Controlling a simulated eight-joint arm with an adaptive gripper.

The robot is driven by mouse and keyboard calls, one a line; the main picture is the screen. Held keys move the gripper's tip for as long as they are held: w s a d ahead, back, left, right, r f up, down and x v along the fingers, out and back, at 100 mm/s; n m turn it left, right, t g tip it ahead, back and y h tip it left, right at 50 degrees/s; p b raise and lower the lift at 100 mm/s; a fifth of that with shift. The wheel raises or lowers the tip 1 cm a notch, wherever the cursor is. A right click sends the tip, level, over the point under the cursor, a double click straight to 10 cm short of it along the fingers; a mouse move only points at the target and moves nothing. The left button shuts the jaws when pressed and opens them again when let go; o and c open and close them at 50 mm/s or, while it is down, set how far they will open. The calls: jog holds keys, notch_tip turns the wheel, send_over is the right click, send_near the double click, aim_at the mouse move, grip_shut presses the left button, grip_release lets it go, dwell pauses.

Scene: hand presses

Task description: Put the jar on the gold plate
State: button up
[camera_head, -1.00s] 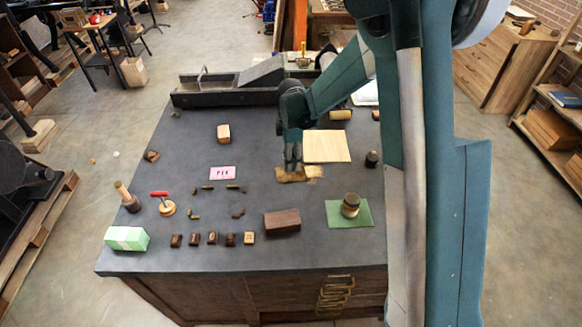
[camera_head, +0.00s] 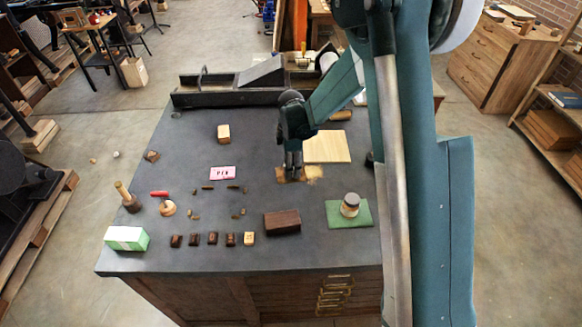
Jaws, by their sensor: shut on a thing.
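My gripper (camera_head: 292,172) points down at the middle of the table, its fingers close together over a small gold-brown patch that looks like the gold plate (camera_head: 314,173). The fingers cover part of the plate. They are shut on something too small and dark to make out. I cannot tell whether it touches the plate. A small round container with a pale top (camera_head: 350,204), possibly a jar, stands upright on a green mat (camera_head: 334,218) at the right, apart from my gripper.
A pale wooden board (camera_head: 328,146) lies just behind the plate. A dark brown block (camera_head: 282,222) is in front. A pink card (camera_head: 222,173), small brown pieces and a white-green box (camera_head: 126,238) are to the left. A dark rail (camera_head: 225,98) runs along the back.

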jog(key=shift+f, duration=0.15)
jog(key=o, duration=1)
notch_tip(320, 180, up, 12)
jog(key=shift+r, duration=0.2)
dwell(0.4)
jog(key=shift+r, duration=0.1)
dwell(0.6)
